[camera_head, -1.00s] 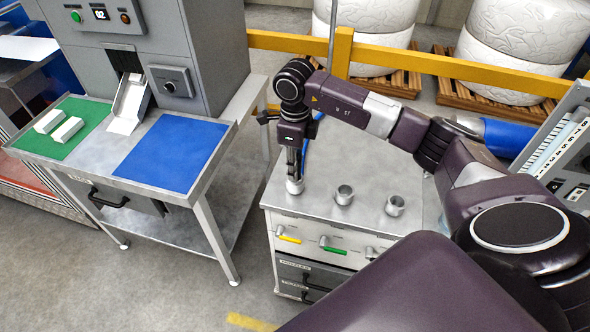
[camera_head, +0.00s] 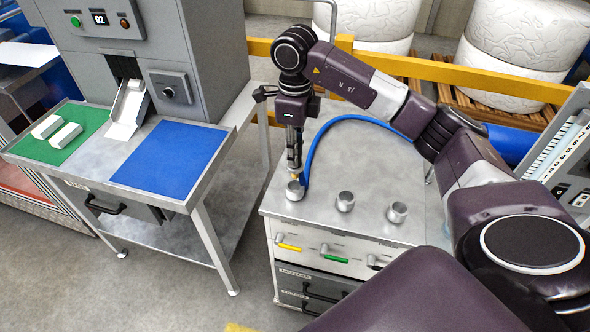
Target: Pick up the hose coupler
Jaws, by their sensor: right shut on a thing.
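My right gripper (camera_head: 294,168) points down over the left end of the cabinet top. It is shut on the hose coupler (camera_head: 295,177), a small brass-coloured piece mostly hidden by the fingers. The coupler is just above or in the mouth of the left metal socket (camera_head: 295,191); I cannot tell whether they touch. A blue hose (camera_head: 345,118) arcs from beside the coupler up and right behind my arm. My left gripper is not in view.
Two more metal sockets, the middle one (camera_head: 345,201) and the right one (camera_head: 396,212), stand on the grey cabinet top (camera_head: 335,228). Yellow (camera_head: 289,248) and green (camera_head: 334,258) handles are on its front. A table with a blue mat (camera_head: 172,156) stands left. A yellow rail (camera_head: 440,68) runs behind.

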